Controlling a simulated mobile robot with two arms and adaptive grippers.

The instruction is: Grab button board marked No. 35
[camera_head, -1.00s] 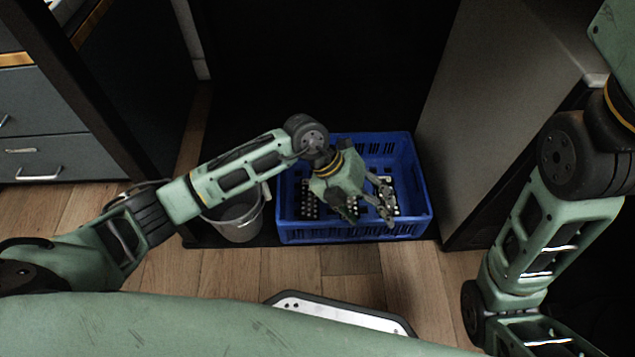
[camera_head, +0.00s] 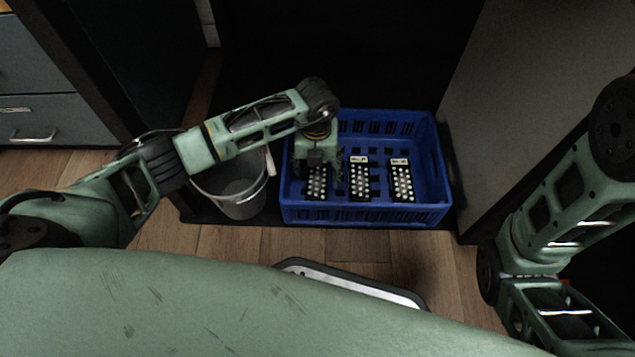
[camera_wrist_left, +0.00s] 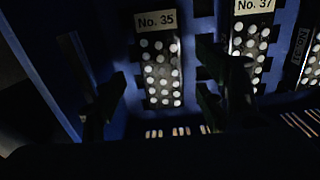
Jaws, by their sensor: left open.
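The button board marked No. 35 (camera_wrist_left: 160,72) is a black board with rows of white buttons and a pale label. It lies in the blue crate (camera_head: 365,214), as the leftmost of three boards in the head view (camera_head: 317,184). My left gripper (camera_head: 317,168) is over it, pointing down, and hides its upper part in the head view. In the left wrist view the open fingers (camera_wrist_left: 158,98) stand on either side of the board, with nothing between them held. My right gripper is out of view.
A third board (camera_head: 402,181) lies at the right in the crate, beside the middle one (camera_head: 360,180). A grey bucket (camera_head: 240,196) stands left of the crate. A pale cabinet side (camera_head: 540,90) rises close to the crate's right.

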